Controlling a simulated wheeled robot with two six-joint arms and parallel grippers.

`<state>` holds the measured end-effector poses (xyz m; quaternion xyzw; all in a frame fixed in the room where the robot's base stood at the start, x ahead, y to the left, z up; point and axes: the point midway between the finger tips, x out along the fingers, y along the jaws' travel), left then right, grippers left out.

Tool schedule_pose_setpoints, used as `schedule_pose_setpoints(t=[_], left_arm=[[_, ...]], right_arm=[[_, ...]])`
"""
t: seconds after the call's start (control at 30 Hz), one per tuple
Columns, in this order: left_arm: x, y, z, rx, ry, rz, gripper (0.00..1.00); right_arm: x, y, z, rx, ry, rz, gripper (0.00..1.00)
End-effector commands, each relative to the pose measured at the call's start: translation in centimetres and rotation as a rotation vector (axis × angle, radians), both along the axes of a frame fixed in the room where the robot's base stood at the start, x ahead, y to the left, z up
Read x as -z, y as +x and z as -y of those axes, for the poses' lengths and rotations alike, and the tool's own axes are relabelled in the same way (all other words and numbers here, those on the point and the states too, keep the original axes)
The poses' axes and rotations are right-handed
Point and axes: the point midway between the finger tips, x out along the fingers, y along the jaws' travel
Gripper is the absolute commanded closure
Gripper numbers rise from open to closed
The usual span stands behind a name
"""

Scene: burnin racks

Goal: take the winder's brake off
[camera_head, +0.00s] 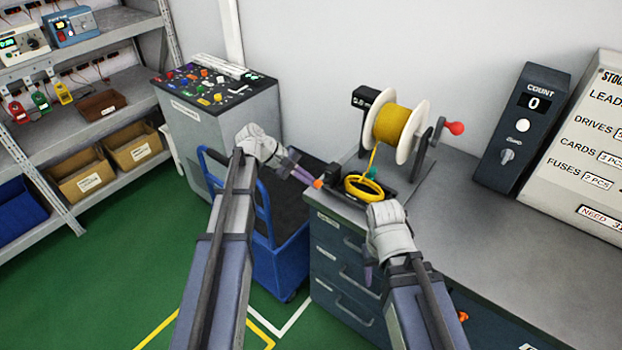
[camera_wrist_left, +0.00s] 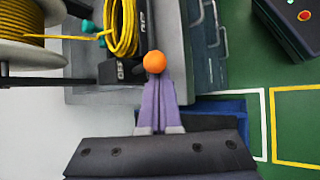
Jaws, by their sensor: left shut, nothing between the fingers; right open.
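The winder stands on the bench, with a spool of yellow wire (camera_head: 391,125), a red crank knob (camera_head: 455,128) and a yellow coil (camera_head: 365,188) at its foot. An orange ball knob (camera_head: 318,183) is at the winder's near left corner; I cannot tell for sure that it is the brake. My left gripper (camera_head: 305,177) is shut and empty, its purple fingertips at the orange knob. In the left wrist view the shut fingers (camera_wrist_left: 157,85) end right by the knob (camera_wrist_left: 154,62); contact is unclear. My right gripper (camera_head: 368,274) is open by the bench front, its fingers mostly hidden.
A counter box (camera_head: 520,130) reading 0 and a stock board (camera_head: 585,140) stand at the bench's right. A blue cart (camera_head: 282,262) is left of the drawers, below my left arm. A control cabinet (camera_head: 220,125) and shelves (camera_head: 110,120) are further left. The bench's right top is clear.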

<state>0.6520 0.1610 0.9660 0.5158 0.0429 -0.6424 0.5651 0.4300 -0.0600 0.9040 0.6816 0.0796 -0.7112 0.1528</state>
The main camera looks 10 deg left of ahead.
Motion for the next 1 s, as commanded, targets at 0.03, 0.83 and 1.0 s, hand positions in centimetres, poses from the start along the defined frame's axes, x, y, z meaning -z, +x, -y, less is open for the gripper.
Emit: schedule_pose_setpoints(t=[0.03,0.83,1.0], left_arm=[[0.1,0.0,0.0,0.0,-0.001,0.001,1.0],[-1.6,0.0,0.1,0.002,-0.005,0.002,1.0],[-1.8,-0.1,0.1,0.003,-0.005,0.002,1.0]], right_arm=[[0.1,0.0,0.0,0.0,0.0,0.0,0.5],[-1.5,0.0,0.0,0.0,0.0,0.0,0.5],[-1.7,0.0,0.0,0.0,0.0,0.0,0.5]])
